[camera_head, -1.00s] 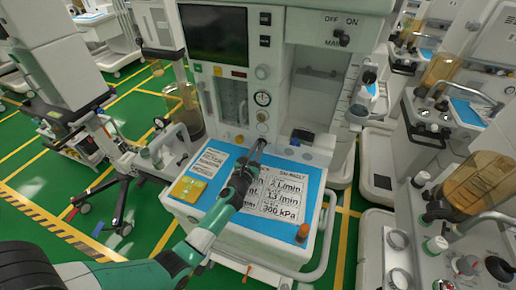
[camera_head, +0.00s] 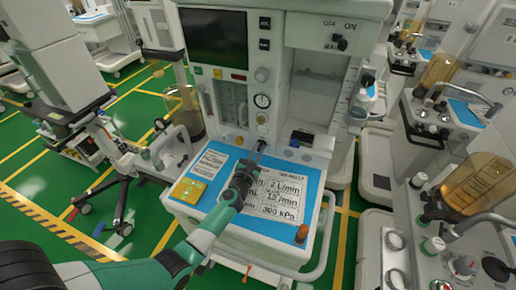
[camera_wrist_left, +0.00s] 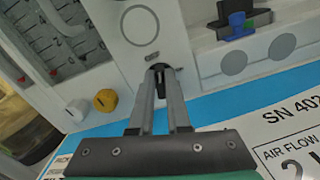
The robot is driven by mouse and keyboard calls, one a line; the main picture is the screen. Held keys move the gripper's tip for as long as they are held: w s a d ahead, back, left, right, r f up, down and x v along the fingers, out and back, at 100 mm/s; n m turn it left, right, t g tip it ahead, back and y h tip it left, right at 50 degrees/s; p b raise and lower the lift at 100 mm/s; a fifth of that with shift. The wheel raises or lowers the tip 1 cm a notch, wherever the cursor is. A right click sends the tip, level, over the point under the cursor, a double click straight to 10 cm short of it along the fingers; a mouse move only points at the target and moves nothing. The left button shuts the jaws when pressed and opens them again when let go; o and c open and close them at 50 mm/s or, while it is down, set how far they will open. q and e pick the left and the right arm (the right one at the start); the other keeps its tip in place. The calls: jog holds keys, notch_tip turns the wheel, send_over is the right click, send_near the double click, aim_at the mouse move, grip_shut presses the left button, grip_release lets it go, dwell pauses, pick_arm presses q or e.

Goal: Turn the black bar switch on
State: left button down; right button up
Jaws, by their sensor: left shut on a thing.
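In the head view my left gripper (camera_head: 261,147) reaches over the blue worktop to the panel's lower part. My right gripper is not in view.
The blue worktop (camera_head: 215,145) lies under my left arm, with a yellow box (camera_head: 187,190) at its left and an orange knob (camera_head: 302,233) at its front right. A separate dark knob (camera_head: 340,42) sits under OFF and ON lettering above. Other carts stand at the right.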

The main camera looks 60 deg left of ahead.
pick_arm(q)
jog(key=m+p, duration=0.1)
jog(key=m, duration=0.2)
jog(key=shift+w+d+m, duration=0.1)
jog(key=shift+d+m, duration=0.05)
jog(key=shift+m, duration=0.25)
jog(key=m, duration=0.3)
jog(key=shift+f+m+p, duration=0.1)
jog(key=shift+m+p, duration=0.2)
jog(key=shift+p, duration=0.1)
jog(key=m, duration=0.3)
jog(key=shift+w+d+f+m+p, duration=0.1)
jog(key=shift+d+f+m+p, duration=0.05)
jog(key=shift+m+p, duration=0.2)
jog(key=shift+f+m+p, duration=0.2)
jog(key=shift+m+p, duration=0.15)
jog(key=shift+m, duration=1.5)
jog(key=c, duration=0.9)
grip_release()
